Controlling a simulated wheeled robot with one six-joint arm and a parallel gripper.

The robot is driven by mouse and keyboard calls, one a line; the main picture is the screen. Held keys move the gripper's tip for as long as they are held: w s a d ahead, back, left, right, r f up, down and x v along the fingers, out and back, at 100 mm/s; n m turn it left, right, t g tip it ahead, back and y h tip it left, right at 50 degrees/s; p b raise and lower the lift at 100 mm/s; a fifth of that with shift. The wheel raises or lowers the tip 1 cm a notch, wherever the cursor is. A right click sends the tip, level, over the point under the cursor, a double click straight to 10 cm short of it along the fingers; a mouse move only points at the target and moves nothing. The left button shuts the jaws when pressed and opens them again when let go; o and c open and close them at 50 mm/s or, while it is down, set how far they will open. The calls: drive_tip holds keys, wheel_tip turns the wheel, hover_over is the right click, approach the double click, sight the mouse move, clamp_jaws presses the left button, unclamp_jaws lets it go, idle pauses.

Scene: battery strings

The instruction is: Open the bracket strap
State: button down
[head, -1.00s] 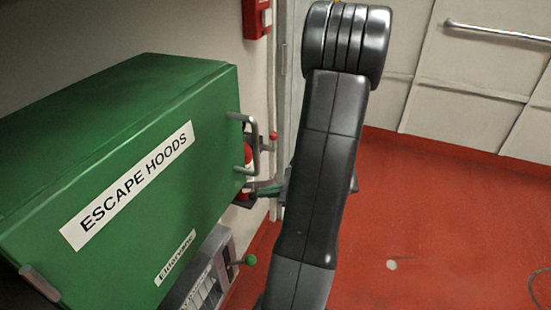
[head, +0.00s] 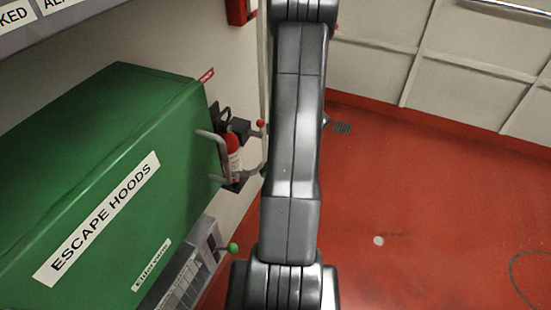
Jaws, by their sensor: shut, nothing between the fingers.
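A small red fire extinguisher (head: 233,145) with a pale label and black top stands upright against the wall, past the end of the green cabinet. The cabinet's grey handle partly covers it. A dark bracket foot (head: 233,187) shows below it. A thin grey piece (head: 255,172) runs from near the extinguisher's lower part toward my arm; I cannot tell whether it is the strap. A red knob (head: 261,123) stands to the right of the extinguisher's top. Whether the strap is open or closed cannot be seen. My gripper is not in view; my arm fills the middle of the picture.
The green escape hoods cabinet (head: 60,190) fills the left, its grey handle (head: 212,150) jutting toward the extinguisher. Below is a grey unit with a green knob (head: 233,247). A red box (head: 240,10) hangs on the wall above. The red floor (head: 430,200) at right is mostly clear.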

sight(234, 188)
drive_tip(key=s+a+f, duration=0.1)
drive_tip(key=a+f, duration=0.2)
drive_tip(key=a, duration=0.2)
drive_tip(key=shift+s+a+p, duration=0.2)
drive_tip(key=shift+s+p, duration=0.1)
drive_tip(key=shift+s, duration=0.1)
drive_tip(key=s+a+m+t+b, duration=0.1)
drive_tip(key=s+a+m, duration=0.1)
drive_tip(key=s+a+m+t+b, duration=0.1)
drive_tip(key=a+m+t+b, duration=0.1)
drive_tip(key=m, duration=0.1)
drive_tip(key=shift+s+f+t+b, duration=0.1)
drive_tip(key=shift+s+t+b, duration=0.2)
drive_tip(key=shift+s, duration=0.05)
drive_tip(key=shift+s+a+m+t+b, duration=0.3)
drive_tip(key=shift+a+m+t+b, duration=0.15)
drive_tip(key=shift+a+m, duration=0.45)
drive_tip(key=shift+s+a+m+t+b, duration=0.25)
drive_tip(key=shift+a+m+t+b, duration=0.3)
drive_tip(key=shift+a, duration=0.5)
drive_tip(key=shift+a+r, duration=0.1)
drive_tip(key=shift+r, duration=0.1)
